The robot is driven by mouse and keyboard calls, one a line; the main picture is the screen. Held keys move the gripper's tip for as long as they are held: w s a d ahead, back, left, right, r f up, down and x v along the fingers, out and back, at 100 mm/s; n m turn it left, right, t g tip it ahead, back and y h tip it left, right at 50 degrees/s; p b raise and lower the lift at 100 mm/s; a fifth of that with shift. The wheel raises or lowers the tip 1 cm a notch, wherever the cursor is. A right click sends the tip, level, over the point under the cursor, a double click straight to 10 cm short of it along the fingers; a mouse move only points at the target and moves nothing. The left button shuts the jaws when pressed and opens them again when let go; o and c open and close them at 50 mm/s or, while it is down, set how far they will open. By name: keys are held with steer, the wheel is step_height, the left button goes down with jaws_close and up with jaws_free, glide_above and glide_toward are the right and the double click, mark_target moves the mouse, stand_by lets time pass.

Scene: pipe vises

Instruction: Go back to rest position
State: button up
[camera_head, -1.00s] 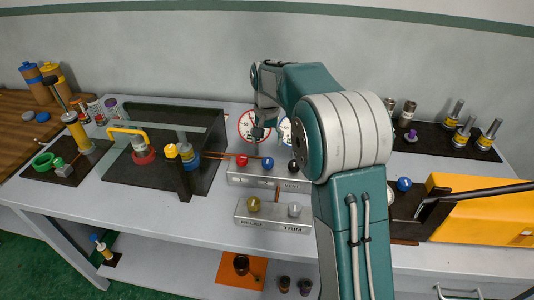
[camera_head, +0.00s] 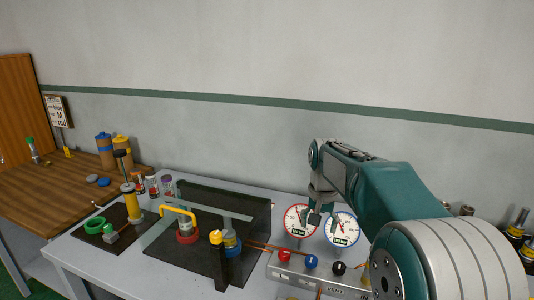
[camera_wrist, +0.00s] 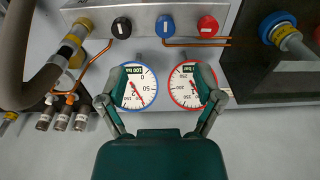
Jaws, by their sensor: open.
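In the wrist view the blue-rimmed gauge (camera_wrist: 142,92) and the red-rimmed gauge (camera_wrist: 187,92) show beyond the fingers, partly covered. I cannot tell how far the fingertips are from the gauge faces.
A metal valve block with red (camera_head: 284,255), blue (camera_head: 311,262) and black (camera_head: 339,268) knobs stands before the gauges. A dark fixture with a yellow handle (camera_head: 178,212) is left of it. A wooden bench (camera_head: 50,205) stands further left.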

steer(key=s+r+n+t, duration=0.1)
steer(key=s+r, duration=0.1)
steer(key=s, duration=0.6)
steer(key=s+r+n+t, duration=0.1)
steer(key=s+r, duration=0.2)
steer(key=s, duration=0.4)
steer(key=s+f+n+t, duration=0.1)
steer(key=s+f, duration=0.1)
steer(key=s, duration=0.5)
steer(key=s+f+n+t, duration=0.1)
steer(key=s+f, duration=0.1)
steer(key=s, duration=0.5)
steer(key=shift+f+t, duration=0.4)
steer(key=c, duration=0.4)
steer(key=shift+d, duration=0.15)
steer(key=shift+d, duration=0.1)
